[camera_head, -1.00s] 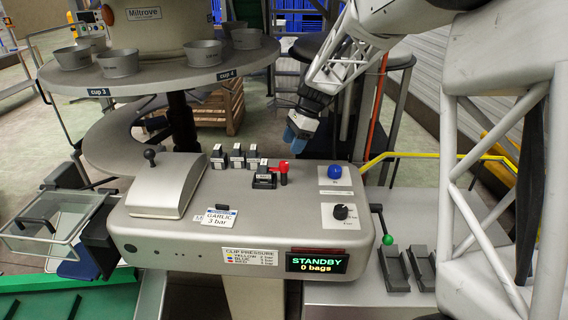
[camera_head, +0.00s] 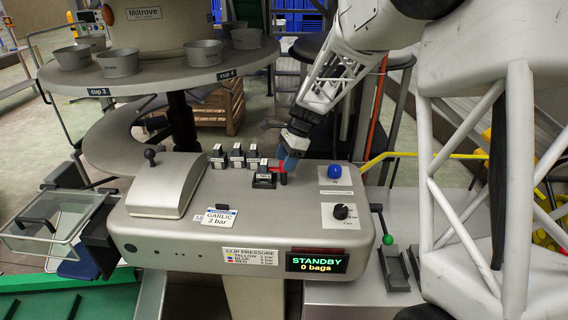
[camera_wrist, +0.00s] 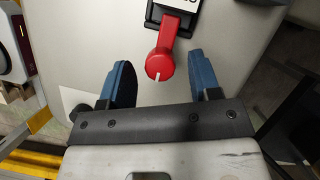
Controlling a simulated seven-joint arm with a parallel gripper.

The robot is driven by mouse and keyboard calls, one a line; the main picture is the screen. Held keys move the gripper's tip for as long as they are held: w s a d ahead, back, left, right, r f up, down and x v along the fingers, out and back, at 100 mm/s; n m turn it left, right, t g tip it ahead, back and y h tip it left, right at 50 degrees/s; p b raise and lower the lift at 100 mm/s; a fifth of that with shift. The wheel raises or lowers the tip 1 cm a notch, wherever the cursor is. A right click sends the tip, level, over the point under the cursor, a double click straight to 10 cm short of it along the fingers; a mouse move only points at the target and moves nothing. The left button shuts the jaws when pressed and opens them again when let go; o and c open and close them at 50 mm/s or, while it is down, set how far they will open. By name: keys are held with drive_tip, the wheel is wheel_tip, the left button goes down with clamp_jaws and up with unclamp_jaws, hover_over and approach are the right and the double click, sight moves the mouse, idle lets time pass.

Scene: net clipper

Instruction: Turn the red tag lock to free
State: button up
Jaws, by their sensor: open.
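The red tag lock (camera_wrist: 161,62) is a red lever with a round knob end and a white mark, beside a black tag holder (camera_head: 264,180) on the grey console. In the wrist view the knob lies between and ahead of the two blue fingers of my gripper (camera_wrist: 160,84), with a gap on both sides. My gripper (camera_head: 290,163) is open and empty. Any lettering by the lock is too small to read.
Several black tag blocks (camera_head: 237,156) stand left of the lock. A blue button (camera_head: 334,171) and a black knob (camera_head: 340,212) are to the right. The display (camera_head: 317,262) reads STANDBY, 0 bags. A round table with cups (camera_head: 120,63) stands behind.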

drive_tip(key=shift+x, duration=0.8)
drive_tip(key=c, duration=0.9)
